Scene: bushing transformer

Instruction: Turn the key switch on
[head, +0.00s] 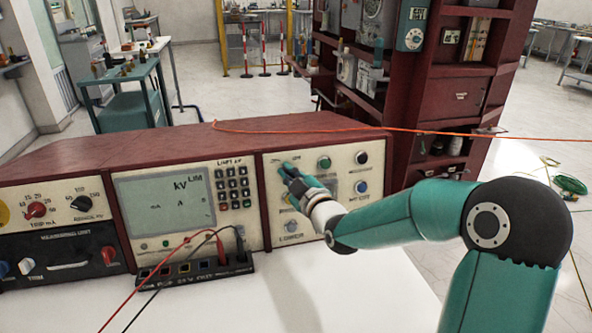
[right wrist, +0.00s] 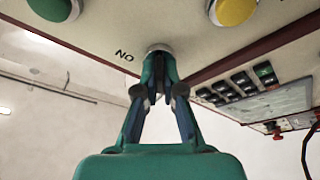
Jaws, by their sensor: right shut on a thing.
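My right gripper (head: 288,171) reaches the upper left of the cream right-hand panel (head: 342,222) of the console. In the right wrist view, my right gripper (right wrist: 160,88) is shut on the key switch. Only the switch's pale round collar (right wrist: 158,48) shows; the key part is hidden between the fingertips. Letters that look like an inverted "ON" are printed beside the collar. In the head view the gripper covers the switch. My left gripper is in neither view.
A green button (head: 324,163) and knobs (head: 361,157) sit right of the gripper on the same panel. The kV display (head: 170,198) and keypad (head: 232,182) are to its left. Red and black leads run to a terminal strip (head: 160,284) in front. The white tabletop (head: 330,295) is clear.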

